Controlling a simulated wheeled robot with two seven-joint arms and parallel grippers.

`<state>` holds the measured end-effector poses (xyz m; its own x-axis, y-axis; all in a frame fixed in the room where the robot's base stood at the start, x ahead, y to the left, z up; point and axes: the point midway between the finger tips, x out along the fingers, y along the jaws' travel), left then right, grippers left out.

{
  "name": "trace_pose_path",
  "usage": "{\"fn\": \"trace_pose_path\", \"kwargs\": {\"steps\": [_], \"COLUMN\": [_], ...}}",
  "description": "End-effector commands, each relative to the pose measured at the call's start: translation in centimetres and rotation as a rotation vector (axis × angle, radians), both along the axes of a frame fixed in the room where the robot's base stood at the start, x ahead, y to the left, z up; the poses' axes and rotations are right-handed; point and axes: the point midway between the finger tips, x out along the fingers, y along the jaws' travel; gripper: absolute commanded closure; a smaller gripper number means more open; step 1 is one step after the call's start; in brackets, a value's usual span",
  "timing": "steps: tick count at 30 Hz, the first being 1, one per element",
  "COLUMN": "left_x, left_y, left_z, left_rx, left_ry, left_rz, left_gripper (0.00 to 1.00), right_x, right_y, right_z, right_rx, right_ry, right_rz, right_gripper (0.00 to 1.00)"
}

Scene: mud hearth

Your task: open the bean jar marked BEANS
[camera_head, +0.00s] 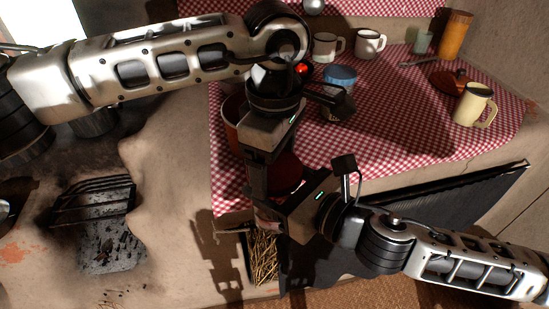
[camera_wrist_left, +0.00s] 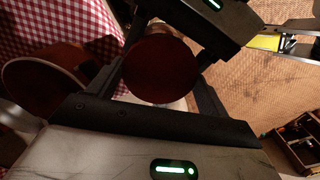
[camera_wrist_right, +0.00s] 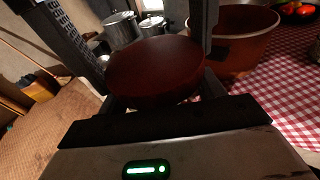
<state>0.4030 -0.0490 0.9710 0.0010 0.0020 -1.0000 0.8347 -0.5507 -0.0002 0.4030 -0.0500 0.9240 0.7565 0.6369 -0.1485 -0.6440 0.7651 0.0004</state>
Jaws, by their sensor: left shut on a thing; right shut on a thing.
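A dark red round thing (camera_head: 287,172), which I take for the bean jar, is between my two grippers above the cloth's front edge. No BEANS marking is readable. My left gripper (camera_head: 272,192) reaches down from above and is shut on it; the left wrist view shows its round dark red face (camera_wrist_left: 160,70) between the fingers. My right gripper (camera_head: 276,212) comes from the lower right and is shut on it too; the right wrist view shows a dark red disc (camera_wrist_right: 155,70) between the fingers. The grippers hide most of the jar. I cannot tell which part each one holds.
A reddish-brown pot (camera_wrist_right: 242,40) stands close by on the checked cloth (camera_head: 400,120). A blue-topped container (camera_head: 340,78), a cream mug (camera_head: 475,105) and white mugs (camera_head: 370,43) stand farther back. Kindling (camera_head: 263,262) lies below my grippers. A grate (camera_head: 92,203) is at left.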

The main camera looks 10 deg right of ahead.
Motion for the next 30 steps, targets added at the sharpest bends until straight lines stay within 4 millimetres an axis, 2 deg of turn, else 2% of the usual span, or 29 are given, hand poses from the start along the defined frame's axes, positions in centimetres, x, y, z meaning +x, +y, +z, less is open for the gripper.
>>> {"fn": "trace_pose_path", "kwargs": {"steps": [3, 11, 12, 14, 23, 30], "left_x": [0.0, 0.0, 0.0, 0.0, 0.0, 0.1], "left_y": [0.0, -0.1, -0.1, -0.1, 0.0, -0.1], "left_z": [0.0, 0.1, 0.1, 0.1, 0.5, 3.5], "left_rx": [-0.001, -0.002, -0.002, -0.002, -0.001, -0.002], "left_ry": [0.000, -0.001, -0.001, -0.001, -0.002, -0.005], "left_rz": [0.082, 0.089, 0.088, 0.088, 0.087, 0.087], "left_gripper": [0.49, 0.49, 0.13, 0.00, 0.00, 0.00], "right_x": [0.0, 0.0, 0.0, 0.0, 0.0, 0.0], "right_y": [0.0, 0.1, 0.1, 0.1, 0.0, 0.0], "right_z": [0.1, 0.1, 0.1, 0.1, 0.1, 0.1], "right_rx": [0.001, 0.001, 0.001, 0.001, 0.001, 0.001], "right_ry": [-0.003, -0.003, -0.003, -0.003, -0.003, -0.003], "right_rz": [0.002, 0.002, 0.002, 0.002, 0.001, 0.001], "right_gripper": [0.96, 0.96, 0.96, 0.96, 0.96, 0.96]}}
